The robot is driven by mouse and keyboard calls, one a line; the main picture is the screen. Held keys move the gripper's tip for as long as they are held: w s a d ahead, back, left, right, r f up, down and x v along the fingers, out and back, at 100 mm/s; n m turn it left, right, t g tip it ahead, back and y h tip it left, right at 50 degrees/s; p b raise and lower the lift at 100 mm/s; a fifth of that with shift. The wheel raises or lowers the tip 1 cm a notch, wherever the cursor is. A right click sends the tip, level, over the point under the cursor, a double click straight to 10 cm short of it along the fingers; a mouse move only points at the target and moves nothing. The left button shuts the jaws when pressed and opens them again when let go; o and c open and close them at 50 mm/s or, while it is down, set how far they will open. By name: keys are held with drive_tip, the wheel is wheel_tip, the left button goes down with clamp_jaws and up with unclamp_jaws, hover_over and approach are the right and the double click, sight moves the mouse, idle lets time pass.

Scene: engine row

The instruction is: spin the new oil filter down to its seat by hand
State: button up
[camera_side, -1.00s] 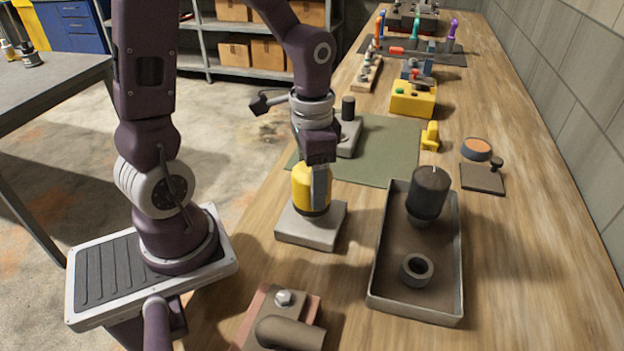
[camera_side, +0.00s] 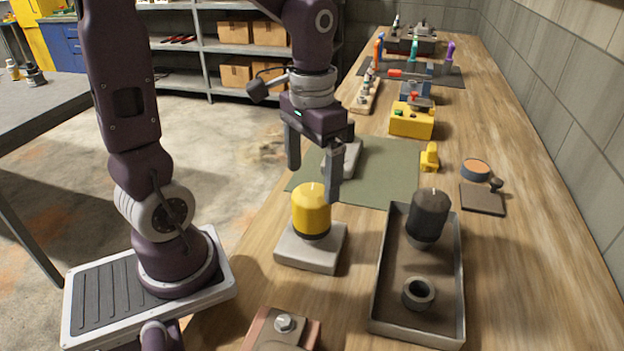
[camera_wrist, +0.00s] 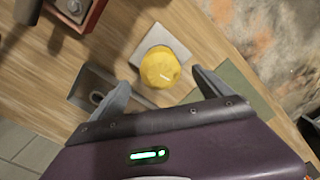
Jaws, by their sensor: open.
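The yellow oil filter (camera_side: 311,209) stands upright on a grey square block (camera_side: 310,250). In the wrist view the filter (camera_wrist: 160,68) shows from above, with the block (camera_wrist: 147,44) under it. My gripper (camera_side: 313,185) is open and empty above the filter, its two fingers spread wide. In the wrist view the gripper's fingertips (camera_wrist: 164,78) lie on either side of the filter, apart from it. Whether the filter's lower edge meets its seat is hard to tell. A dark filter (camera_side: 429,214) stands in the grey tray (camera_side: 373,310).
A dark ring (camera_side: 418,293) lies in the tray, right of the block. A reddish block with a bolt (camera_side: 284,323) is at the front. A green mat (camera_side: 385,170) lies behind. A yellow box (camera_side: 411,121) and small yellow part (camera_side: 429,157) stand further back. Bare bench lies right of the tray.

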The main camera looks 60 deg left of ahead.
sight(312, 190)
drive_tip(key=n, duration=0.6)
drive_tip(key=shift+r, duration=0.1)
drive_tip(key=n, duration=0.2)
drive_tip(key=shift+n, duration=0.7)
wheel_tip(312, 190, down, 7)
drive_tip(key=shift+f, duration=0.1)
drive_tip(key=c, duration=1.8)
drive_tip(key=m, duration=0.3)
drive_tip(key=shift+c, duration=0.4)
drive_tip(key=m, duration=0.5)
drive_tip(key=shift+m, duration=0.3)
drive_tip(key=m, duration=0.8)
drive_tip(key=shift+m, duration=0.3)
drive_tip(key=o, duration=1.9)
